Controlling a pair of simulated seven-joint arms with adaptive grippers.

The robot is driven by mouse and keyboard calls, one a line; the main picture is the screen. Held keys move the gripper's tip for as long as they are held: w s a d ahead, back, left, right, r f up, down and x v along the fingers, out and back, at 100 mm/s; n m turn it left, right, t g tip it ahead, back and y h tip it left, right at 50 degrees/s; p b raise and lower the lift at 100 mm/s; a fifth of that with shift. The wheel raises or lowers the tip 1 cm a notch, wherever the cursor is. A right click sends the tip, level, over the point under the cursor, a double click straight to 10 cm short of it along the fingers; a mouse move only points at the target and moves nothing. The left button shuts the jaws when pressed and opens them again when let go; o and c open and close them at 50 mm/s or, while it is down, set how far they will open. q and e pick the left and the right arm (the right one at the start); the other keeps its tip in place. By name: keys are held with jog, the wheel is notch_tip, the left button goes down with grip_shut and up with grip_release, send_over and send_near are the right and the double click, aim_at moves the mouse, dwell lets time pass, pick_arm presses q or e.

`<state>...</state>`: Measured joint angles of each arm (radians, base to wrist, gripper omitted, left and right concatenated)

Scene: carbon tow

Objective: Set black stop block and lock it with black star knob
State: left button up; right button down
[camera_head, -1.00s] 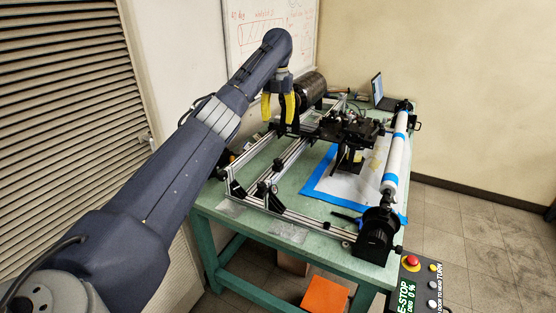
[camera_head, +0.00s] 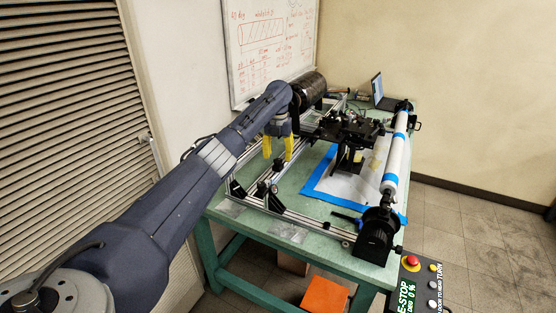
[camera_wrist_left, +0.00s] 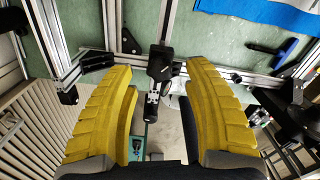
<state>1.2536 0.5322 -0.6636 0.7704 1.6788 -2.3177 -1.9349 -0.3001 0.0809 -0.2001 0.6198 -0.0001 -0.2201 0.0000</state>
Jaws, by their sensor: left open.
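My left gripper (camera_head: 277,154) points down over the near end of the aluminium rail frame, its yellow fingers apart and nothing held between them. In the left wrist view the gripper (camera_wrist_left: 159,68) opens around a black block-like part (camera_wrist_left: 160,62) on the frame, which looks like the stop block; its fingers appear clear of it. In the head view a small black part (camera_head: 262,188) sits on the near rail, below the gripper. I cannot clearly make out the star knob among the small black fittings. My right gripper is not in view.
The frame stands on a green table (camera_head: 232,213). A black carriage (camera_head: 350,128) and a dark cylinder (camera_head: 308,90) lie farther back. A white roller (camera_head: 397,150) runs along the right side. A blue-handled tool (camera_wrist_left: 286,52) lies on the tabletop. An E-stop panel (camera_head: 420,285) is at front right.

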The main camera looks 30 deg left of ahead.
pick_arm(q)
jog(key=shift+f, duration=1)
grip_shut()
